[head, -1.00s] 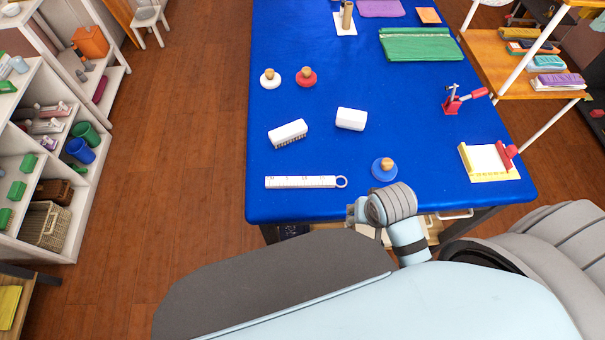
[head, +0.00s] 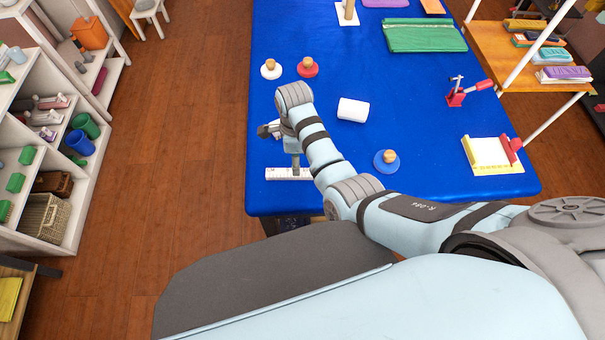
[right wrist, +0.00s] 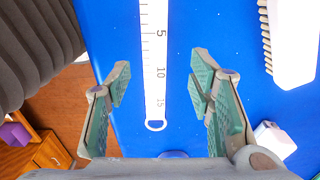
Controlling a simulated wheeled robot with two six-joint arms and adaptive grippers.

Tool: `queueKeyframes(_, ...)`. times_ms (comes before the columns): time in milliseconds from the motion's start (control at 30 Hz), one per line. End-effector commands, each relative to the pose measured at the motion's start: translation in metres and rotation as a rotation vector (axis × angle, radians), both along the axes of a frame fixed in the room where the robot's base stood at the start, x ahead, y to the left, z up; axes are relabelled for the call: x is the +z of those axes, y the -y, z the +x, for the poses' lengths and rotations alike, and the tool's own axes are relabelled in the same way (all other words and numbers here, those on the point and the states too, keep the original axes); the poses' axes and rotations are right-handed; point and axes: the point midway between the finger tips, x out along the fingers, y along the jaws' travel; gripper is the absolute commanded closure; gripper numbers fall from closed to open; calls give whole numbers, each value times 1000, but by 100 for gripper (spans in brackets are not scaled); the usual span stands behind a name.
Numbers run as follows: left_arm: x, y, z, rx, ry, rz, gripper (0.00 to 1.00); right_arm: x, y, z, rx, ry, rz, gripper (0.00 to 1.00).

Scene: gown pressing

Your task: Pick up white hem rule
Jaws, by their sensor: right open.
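The white hem rule (head: 283,173) lies flat on the blue table near its front left corner. My right arm covers its right part in the head view. In the right wrist view the hem rule (right wrist: 155,65) runs lengthwise between the open fingers, its ring end nearest the camera. My right gripper (right wrist: 160,85) is open and empty, with one finger on each side of the rule and clear room between. In the head view the right gripper (head: 295,172) is above the rule, its fingertips mostly hidden by the arm. My left gripper is not in view.
The blue table (head: 400,110) also holds a white block (head: 352,110), a blue-based knob (head: 386,160), red (head: 308,67) and white (head: 270,69) knobs, and a red clamp (head: 457,96). A white brush (right wrist: 290,40) lies right of the rule in the wrist view.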

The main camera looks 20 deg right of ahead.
Motion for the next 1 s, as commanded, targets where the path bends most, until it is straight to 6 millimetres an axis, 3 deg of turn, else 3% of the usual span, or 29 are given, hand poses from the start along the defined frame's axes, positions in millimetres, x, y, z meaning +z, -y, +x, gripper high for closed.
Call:
queueKeyframes(300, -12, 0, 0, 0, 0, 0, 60, -54, -2, -7, 1, 0, 0, 52)
queueKeyframes(567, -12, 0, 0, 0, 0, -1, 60, -57, -1, -7, 0, 2, 0, 53)
queueKeyframes(833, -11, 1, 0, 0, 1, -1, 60, -56, -1, -7, 0, 2, 0, 96)
queueKeyframes(1000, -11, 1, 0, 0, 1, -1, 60, -56, -1, -7, 0, 2, 0, 100)
